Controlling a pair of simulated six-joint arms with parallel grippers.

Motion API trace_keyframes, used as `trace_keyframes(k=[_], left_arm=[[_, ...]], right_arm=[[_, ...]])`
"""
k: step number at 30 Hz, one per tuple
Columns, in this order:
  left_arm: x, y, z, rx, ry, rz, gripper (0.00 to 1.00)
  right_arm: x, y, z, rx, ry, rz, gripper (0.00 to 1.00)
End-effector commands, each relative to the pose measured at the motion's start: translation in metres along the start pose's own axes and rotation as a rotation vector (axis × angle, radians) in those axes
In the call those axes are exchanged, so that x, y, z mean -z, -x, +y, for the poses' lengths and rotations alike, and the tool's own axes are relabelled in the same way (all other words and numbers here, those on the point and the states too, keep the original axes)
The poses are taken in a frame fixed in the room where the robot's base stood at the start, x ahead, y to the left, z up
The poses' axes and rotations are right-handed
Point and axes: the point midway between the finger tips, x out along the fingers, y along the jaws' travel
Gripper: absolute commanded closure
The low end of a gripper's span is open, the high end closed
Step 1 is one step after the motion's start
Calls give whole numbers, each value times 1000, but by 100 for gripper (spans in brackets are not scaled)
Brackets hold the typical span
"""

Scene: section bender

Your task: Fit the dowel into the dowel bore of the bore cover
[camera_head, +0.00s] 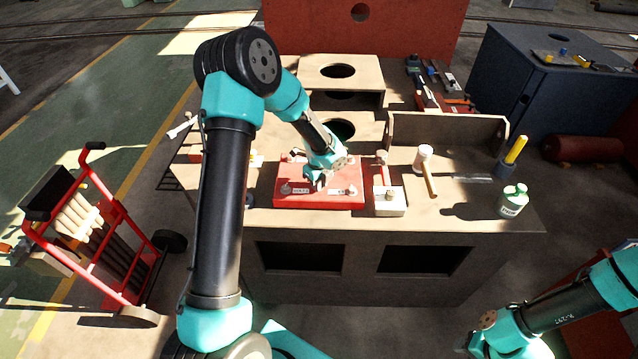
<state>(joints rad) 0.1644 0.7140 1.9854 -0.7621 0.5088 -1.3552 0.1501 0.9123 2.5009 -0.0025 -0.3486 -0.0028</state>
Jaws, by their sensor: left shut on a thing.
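My left gripper (319,184) is over the middle of a flat red block (318,203) on the workbench, pointing down. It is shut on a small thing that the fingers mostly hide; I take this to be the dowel. The red block carries small grey fittings and white labels on its top; I take it to be the bore cover. The dowel bore is not discernible, and I cannot tell whether the held thing touches the block. My right arm's end (497,335) is at the lower right, away from the bench; its fingers cannot be made out.
A white block (389,209), a mallet (429,178), a green-white bottle (513,202) and a dark cup with a yellow-handled tool (511,157) stand right of the red block. A box with a round hole (340,84) is behind. A red hand truck (107,256) is left.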

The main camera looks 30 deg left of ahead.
Motion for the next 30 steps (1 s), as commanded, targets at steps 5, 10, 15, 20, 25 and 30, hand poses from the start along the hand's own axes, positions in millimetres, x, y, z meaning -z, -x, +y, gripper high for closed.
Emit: trace_keyframes(k=[5,10,15,20,25,30], left_arm=[[0,0,0,0,0,0,100],[0,-4,0,0,0,0,100],[0,-9,0,-1,-1,1,100],[1,-15,1,-3,-1,3,100],[0,-16,2,-3,1,4,74],[0,-17,4,-7,1,5,57]], right_arm=[[0,0,0,0,0,0,57],[0,0,0,0,0,0,57],[0,0,0,0,0,0,57],[0,0,0,0,0,0,57],[0,0,0,0,0,0,57],[0,0,0,0,0,0,57]])
